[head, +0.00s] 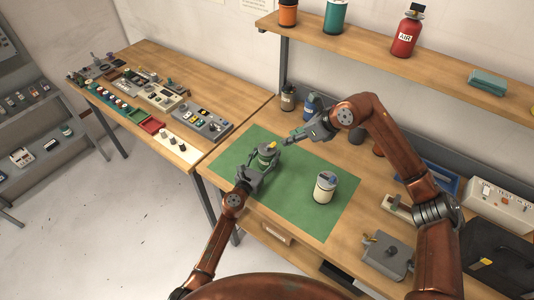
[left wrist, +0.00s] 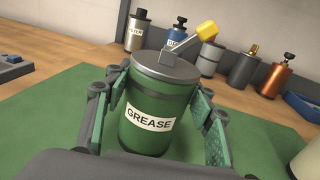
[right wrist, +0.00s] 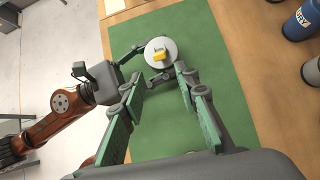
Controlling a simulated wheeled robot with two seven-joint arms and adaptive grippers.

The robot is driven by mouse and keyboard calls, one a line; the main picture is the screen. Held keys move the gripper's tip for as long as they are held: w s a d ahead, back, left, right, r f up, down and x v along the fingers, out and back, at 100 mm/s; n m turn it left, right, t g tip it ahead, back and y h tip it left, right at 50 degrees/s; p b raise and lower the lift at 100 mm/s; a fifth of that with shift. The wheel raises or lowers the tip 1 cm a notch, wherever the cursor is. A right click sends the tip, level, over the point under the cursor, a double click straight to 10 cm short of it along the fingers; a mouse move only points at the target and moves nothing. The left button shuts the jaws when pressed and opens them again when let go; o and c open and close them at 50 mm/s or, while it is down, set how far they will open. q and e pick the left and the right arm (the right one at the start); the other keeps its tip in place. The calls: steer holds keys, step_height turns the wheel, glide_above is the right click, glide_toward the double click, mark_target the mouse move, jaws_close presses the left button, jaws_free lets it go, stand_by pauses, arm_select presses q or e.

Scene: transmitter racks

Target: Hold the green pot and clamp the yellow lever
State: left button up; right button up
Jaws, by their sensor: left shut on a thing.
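The green pot (left wrist: 155,115), labelled GREASE, stands upright on the green mat (head: 308,218). It has a grey lid with a lever ending in a yellow knob (left wrist: 207,27), tilted up to the right in the left wrist view. My left gripper (head: 262,168) is shut around the pot's sides, one finger on each side in the left wrist view (left wrist: 155,120). My right gripper (head: 290,142) is open and empty, behind and right of the pot in the head view. In the right wrist view the yellow knob (right wrist: 161,55) shows beyond its fingers (right wrist: 160,90).
A cream pot (head: 324,189) stands on the mat to the right. Canisters (head: 311,106) stand at the bench's back. A grey box (head: 388,254) is at the front right. A shelf (head: 440,68) hangs above. The mat between the two pots is clear.

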steer(key=shift+c, duration=0.3)
steer(key=shift+d+f, duration=0.1)
steer(key=shift+f, duration=0.05)
steer(key=shift+c, duration=0.8)
steer(key=s+d+f, duration=0.1)
steer(key=s+d+f+t+y, duration=0.1)
steer(key=d+f, duration=0.1)
steer(key=s+d+f+y, duration=0.1)
steer(key=s+d+f, duration=0.1)
steer(key=shift+d+n, duration=0.25)
steer(key=shift+n, duration=0.05)
jaws_close()
steer(key=shift+s+d+f+t, duration=0.1)
steer(key=shift+s+d+t, duration=0.1)
steer(key=shift+t, duration=0.1)
